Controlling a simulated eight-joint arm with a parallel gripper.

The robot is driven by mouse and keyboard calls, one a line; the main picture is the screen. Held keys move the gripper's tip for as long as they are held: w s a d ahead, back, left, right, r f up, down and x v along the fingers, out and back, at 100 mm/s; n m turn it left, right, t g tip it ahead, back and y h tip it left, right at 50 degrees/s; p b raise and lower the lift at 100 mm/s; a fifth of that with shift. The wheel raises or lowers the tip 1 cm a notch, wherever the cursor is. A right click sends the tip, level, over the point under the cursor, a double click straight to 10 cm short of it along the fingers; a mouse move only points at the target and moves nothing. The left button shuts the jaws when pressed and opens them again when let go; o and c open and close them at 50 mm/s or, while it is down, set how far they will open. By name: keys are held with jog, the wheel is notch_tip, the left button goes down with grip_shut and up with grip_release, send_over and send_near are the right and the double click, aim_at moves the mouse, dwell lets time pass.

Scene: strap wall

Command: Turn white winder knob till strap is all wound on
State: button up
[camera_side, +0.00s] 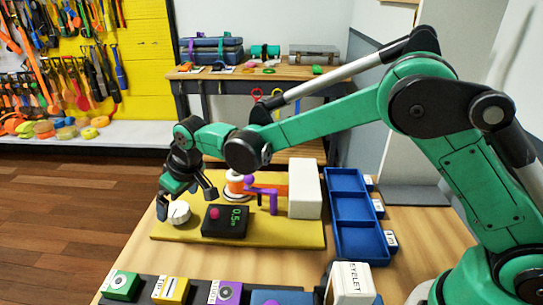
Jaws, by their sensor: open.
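The white winder knob (179,212) stands at the left end of a yellow board (285,238) on the table. My gripper (186,205) is open, pointing down at the knob, with one finger to the knob's left and the other to its upper right. I cannot tell whether either finger touches it. A white and orange spool (235,184) stands behind the knob, partly hidden by my arm. An orange strap (279,190) shows between the spool and a white box (304,189), passing a purple bracket (262,191).
A blue tray (355,250) with compartments lies right of the board. Coloured labelled blocks (171,290) line the front. Behind are a workbench (262,73) and tool wall.

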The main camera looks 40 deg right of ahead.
jog(key=s+d+r+m+t, duration=0.1)
jog(key=s+d+r+m, duration=0.1)
jog(key=s+d+r, duration=0.65)
jog(key=s+d+m+t+h, duration=0.1)
jog(key=s+d+m+t, duration=0.1)
jog(key=s+d, duration=0.7)
jog(key=shift+s+h, duration=0.4)
jog(key=shift+s, duration=0.45)
jog(key=shift+f, duration=0.1)
